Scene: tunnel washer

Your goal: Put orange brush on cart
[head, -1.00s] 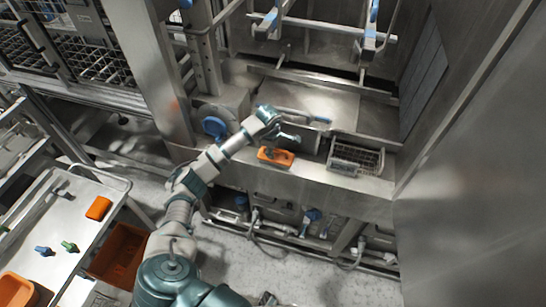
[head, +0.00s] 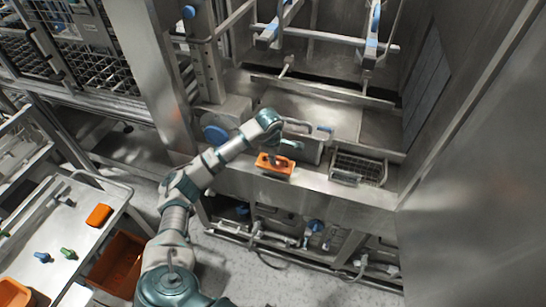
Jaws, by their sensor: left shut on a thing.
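The fingertips are small and partly hidden by the brush. The cart (head: 75,215) stands at the lower left, with a steel top and a raised handle rail. A second orange item (head: 99,214) lies near its right edge. My right gripper is not seen.
A wire basket (head: 358,168) sits on the ledge right of the brush. Green (head: 68,253) and blue (head: 42,257) items and an orange container (head: 14,292) are on the cart. An orange bin (head: 118,265) is below. Hoses and pipes run under the ledge.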

